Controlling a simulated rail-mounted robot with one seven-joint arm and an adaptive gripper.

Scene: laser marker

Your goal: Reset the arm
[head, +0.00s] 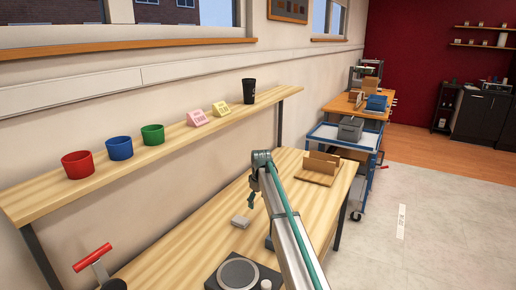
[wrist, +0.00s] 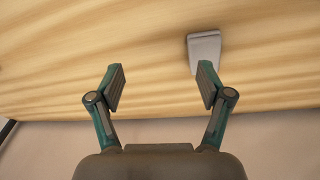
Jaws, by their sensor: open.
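My arm (head: 289,225) reaches out over the wooden workbench (head: 185,240) in the head view. My gripper (head: 251,201) hangs from its far end, above the bench top. In the wrist view my gripper (wrist: 162,85) has its two green-jointed fingers spread wide, with nothing between them. A small grey block (head: 240,222) lies on the bench near the gripper. A grey object, likely the same block, shows in the wrist view (wrist: 204,48) just beyond the right fingertip. I cannot tell the exact gap between them.
A shelf (head: 105,177) above the bench holds red (head: 77,165), blue (head: 119,148) and green (head: 152,135) cups, small signs and a black cup (head: 249,91). A round-topped device (head: 239,275) and a wooden holder (head: 320,166) stand on the bench. A blue cart (head: 345,140) stands beyond.

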